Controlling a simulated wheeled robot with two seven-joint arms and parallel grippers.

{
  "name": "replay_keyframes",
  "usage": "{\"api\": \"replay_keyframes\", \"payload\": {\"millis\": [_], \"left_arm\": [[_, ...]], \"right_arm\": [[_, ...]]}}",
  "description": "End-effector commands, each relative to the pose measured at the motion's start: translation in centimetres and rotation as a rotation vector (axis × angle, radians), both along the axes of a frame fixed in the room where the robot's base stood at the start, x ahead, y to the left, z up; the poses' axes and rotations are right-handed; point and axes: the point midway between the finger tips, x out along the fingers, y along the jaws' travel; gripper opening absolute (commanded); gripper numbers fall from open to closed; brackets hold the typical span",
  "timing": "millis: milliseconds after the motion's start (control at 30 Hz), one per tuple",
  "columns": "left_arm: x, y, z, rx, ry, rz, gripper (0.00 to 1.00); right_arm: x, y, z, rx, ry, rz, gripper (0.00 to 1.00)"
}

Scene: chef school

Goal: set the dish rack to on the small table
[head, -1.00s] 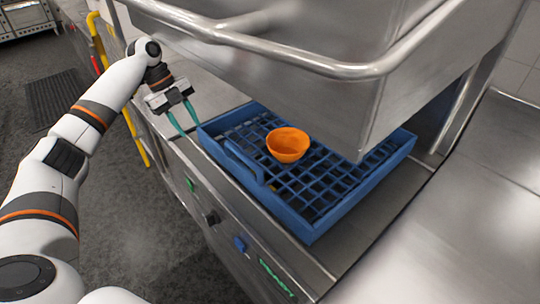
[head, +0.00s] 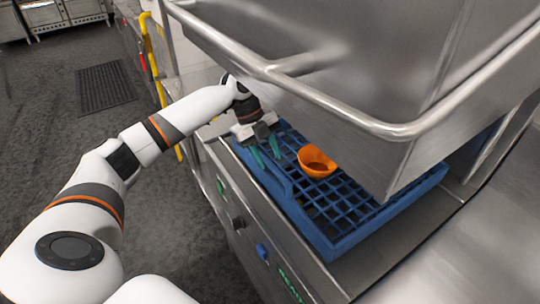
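The blue dish rack (head: 345,243) is a flat grid tray on the steel counter of the dishwasher, partly under its raised hood. An orange bowl (head: 312,165) sits on the rack's grid and looks tilted. My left gripper (head: 267,153) is at the rack's far left corner, its two teal fingers pointing down and apart. The fingers overlap the rack's rim in the picture; I cannot tell whether they touch or straddle it. No small table can be made out. My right gripper is not in view.
The raised steel hood (head: 300,60) and its tubular handle (head: 345,112) hang over the rack, close to my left gripper. A bare steel counter (head: 460,250) lies at the right. Open floor (head: 165,225) with a dark mat (head: 105,87) is at the left.

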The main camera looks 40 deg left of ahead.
Motion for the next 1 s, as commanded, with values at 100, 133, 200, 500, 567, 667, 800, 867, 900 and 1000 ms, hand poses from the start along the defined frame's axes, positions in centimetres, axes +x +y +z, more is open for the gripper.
{"api": "replay_keyframes", "payload": {"millis": [100, 133, 200, 500, 567, 667, 800, 867, 900, 1000], "left_arm": [[0.0, -0.5, -1.1, 0.000, 0.000, 0.000, 0.38], [0.0, -0.6, -1.3, 0.001, 0.000, 0.000, 0.38], [0.1, -0.7, -1.6, 0.000, -0.001, 0.001, 0.38], [0.1, -0.8, -1.8, 0.001, -0.002, 0.001, 0.38], [0.1, -0.8, -1.8, 0.001, -0.002, 0.001, 0.28], [0.1, -0.8, -1.8, 0.001, -0.002, 0.001, 0.12], [0.1, -0.8, -1.8, 0.000, -0.001, 0.001, 0.00], [0.1, -0.8, -1.8, 0.000, -0.001, 0.001, 0.00], [0.1, -0.8, -1.8, 0.000, -0.001, 0.001, 0.00], [0.1, -0.8, -1.8, 0.000, -0.001, 0.001, 0.00]], "right_arm": [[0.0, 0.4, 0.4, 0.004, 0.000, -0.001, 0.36], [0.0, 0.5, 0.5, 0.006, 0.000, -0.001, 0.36], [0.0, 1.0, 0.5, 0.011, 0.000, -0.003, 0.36], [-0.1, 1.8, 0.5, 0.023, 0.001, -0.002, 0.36], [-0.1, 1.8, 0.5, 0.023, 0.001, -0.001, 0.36], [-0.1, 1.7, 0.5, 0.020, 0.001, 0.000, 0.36], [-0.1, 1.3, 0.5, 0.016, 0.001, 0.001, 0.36], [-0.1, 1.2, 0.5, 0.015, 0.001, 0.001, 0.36], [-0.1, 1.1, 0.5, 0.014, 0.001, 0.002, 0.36], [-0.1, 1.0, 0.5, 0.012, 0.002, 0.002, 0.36]]}}
